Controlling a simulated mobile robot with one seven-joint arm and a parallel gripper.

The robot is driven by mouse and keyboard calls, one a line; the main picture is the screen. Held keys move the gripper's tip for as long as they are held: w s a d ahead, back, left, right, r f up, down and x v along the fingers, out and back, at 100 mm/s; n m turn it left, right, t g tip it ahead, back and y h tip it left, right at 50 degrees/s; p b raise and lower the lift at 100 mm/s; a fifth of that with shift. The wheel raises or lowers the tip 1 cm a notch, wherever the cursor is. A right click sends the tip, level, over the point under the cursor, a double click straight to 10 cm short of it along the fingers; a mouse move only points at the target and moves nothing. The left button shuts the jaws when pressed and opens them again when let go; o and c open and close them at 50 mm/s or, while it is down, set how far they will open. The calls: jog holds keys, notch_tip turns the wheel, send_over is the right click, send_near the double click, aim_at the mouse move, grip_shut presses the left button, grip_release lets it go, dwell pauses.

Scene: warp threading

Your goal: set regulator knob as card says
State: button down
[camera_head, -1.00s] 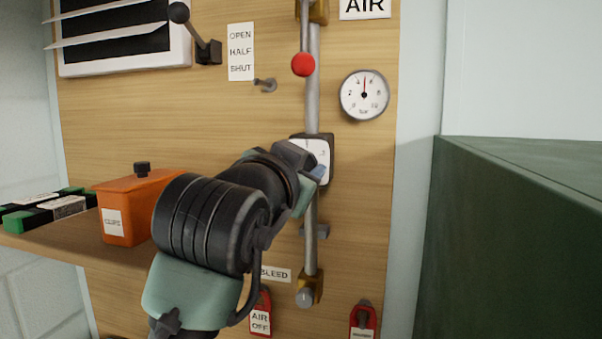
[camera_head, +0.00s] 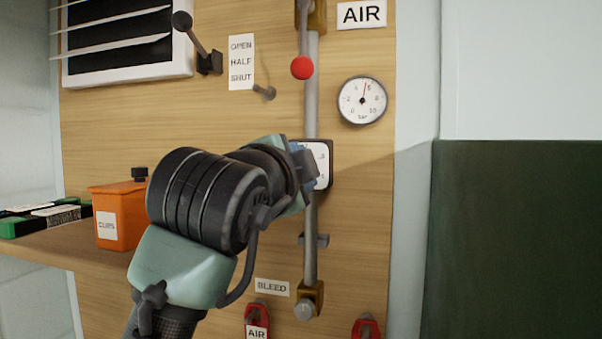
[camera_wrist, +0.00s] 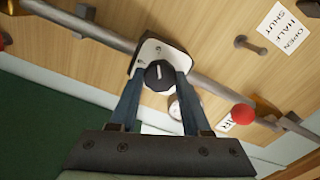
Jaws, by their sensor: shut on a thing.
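The regulator has a white dial plate (camera_head: 323,165) in a dark housing on the vertical pipe. Its black knob (camera_wrist: 159,75) has a white pointer line and sits between my fingertips in the wrist view. My gripper (camera_wrist: 158,80) is shut on the knob. In the head view my gripper (camera_head: 304,168) covers the knob and most of the dial. The few marks on the plate are too small to read surely. The round pressure gauge (camera_head: 362,99) has its red needle pointing nearly up, leaning slightly right. I cannot make out a card giving a setting.
A red-ball lever (camera_head: 302,68) hangs above the regulator. A dark-knobbed lever (camera_head: 197,42) and a small peg (camera_head: 265,92) stick out at upper left. An orange box (camera_head: 122,215) stands on the shelf at left. Red tags (camera_head: 257,318) hang below.

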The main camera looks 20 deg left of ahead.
jog(key=shift+m, duration=0.3)
jog(key=shift+c, duration=1.8)
grip_release()
jog(key=s+b, duration=0.6)
jog(key=s, duration=0.7)
